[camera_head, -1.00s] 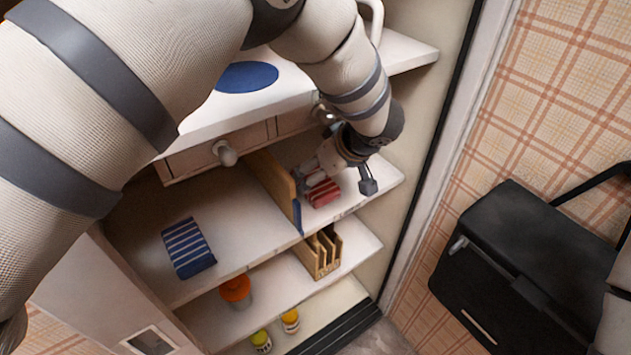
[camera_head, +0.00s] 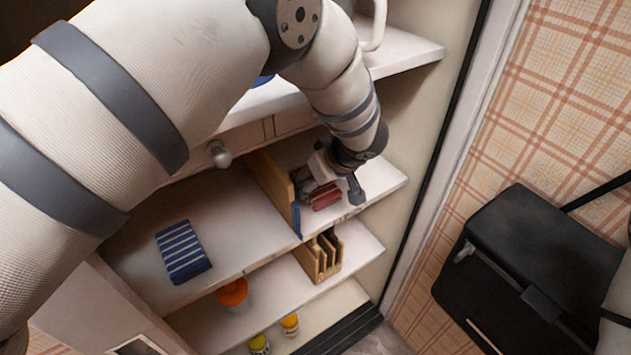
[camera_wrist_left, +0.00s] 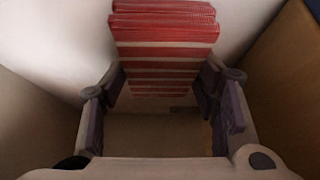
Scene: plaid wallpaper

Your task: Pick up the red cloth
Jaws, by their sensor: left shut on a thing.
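The red cloth (camera_head: 324,196) is folded, with pale stripes, and is in the right compartment of the shelf. In the left wrist view the red cloth (camera_wrist_left: 165,30) fills the upper middle, its lower part between my fingers. My left gripper (camera_head: 335,190) reaches into this compartment from above right. In the wrist view the fingers of my left gripper (camera_wrist_left: 165,92) stand on both sides of the cloth, shut on it. The arm and gripper hide part of the cloth in the head view. I cannot tell whether it is clear of the shelf. My right gripper is not in view.
A wooden divider (camera_head: 272,188) stands close left of the cloth. A blue striped cloth (camera_head: 183,251) lies in the left compartment. Below are a wooden rack (camera_head: 318,258), an orange-lidded jar (camera_head: 233,293) and small yellow-topped jars (camera_head: 290,322). A drawer knob (camera_head: 219,154) sticks out above.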

